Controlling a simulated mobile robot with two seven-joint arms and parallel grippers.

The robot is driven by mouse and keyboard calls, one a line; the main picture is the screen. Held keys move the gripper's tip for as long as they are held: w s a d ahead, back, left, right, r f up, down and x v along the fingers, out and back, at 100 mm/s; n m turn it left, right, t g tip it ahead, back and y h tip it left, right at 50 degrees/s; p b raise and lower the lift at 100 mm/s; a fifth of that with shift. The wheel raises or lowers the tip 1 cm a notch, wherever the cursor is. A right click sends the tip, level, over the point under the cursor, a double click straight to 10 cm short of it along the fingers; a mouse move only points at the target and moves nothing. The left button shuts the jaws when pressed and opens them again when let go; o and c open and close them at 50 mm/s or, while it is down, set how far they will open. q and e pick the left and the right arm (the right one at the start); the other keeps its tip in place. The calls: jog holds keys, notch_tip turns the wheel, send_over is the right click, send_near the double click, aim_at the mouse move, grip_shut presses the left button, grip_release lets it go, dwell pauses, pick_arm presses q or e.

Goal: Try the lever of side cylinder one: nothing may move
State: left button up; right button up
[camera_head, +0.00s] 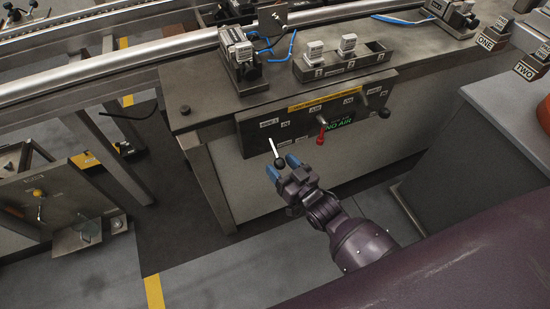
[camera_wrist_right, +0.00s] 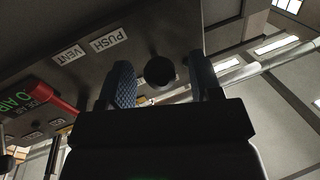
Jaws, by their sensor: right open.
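The control panel (camera_head: 255,133) is dark, on the front of a steel bench, with a label that seems to read SIDE 1 at its left end. Below that label a lever (camera_head: 273,147) with a pale stem tilts downward and ends in a black ball knob (camera_head: 280,162). My right gripper (camera_head: 282,167) is open, its blue fingers at the knob. In the wrist view the round black knob (camera_wrist_right: 160,71) shows between the two fingers (camera_wrist_right: 163,82); whether they touch it I cannot tell. My left gripper is not in view.
A red-handled lever (camera_head: 321,132) stands right of the knob, by a green NO AIR sign (camera_head: 338,124). A grey cabinet (camera_head: 500,105) is at right. Floor is open below the panel.

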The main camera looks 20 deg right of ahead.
aim_at(276, 154)
jog(key=shift+x, duration=1.4)
grip_shut()
